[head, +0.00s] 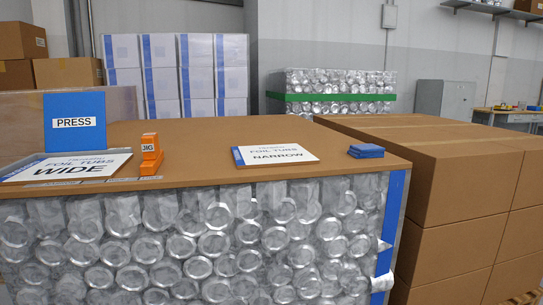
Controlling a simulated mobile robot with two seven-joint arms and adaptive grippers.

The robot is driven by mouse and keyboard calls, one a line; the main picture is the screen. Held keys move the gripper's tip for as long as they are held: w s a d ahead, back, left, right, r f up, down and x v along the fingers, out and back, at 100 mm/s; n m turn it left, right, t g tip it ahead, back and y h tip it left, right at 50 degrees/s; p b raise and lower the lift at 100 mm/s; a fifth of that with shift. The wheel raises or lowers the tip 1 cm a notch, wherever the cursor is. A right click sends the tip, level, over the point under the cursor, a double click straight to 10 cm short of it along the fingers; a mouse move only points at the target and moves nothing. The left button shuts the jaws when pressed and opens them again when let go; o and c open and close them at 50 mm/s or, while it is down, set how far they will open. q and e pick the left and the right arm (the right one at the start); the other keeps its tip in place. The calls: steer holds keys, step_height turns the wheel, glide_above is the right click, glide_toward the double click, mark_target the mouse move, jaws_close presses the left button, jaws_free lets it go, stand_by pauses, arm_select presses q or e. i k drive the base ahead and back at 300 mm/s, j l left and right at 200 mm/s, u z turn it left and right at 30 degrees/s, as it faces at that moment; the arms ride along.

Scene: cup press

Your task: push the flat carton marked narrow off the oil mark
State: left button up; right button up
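The flat carton marked narrow (279,155) lies on the brown top of a table-high stack in the middle of the head view. It is white with a blue strip at its left end. No oil mark shows on the bare top around it; whether one lies under the carton cannot be told. Neither of my grippers is in view, and nothing touches the carton.
A flat carton marked wide (70,168), a blue press block (75,135) and an orange jig block (151,158) stand at left. Small blue pads (366,151) lie at right. The brown top (215,133) is clear behind the carton. Large cardboard boxes (460,185) flank the right.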

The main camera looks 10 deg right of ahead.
mark_target(253, 157)
steer(key=i+j, duration=0.1)
steer(key=j, duration=0.3)
steer(key=i+j+z, duration=0.1)
steer(key=j, duration=0.3)
steer(key=i+j, duration=0.1)
steer(key=j, duration=0.3)
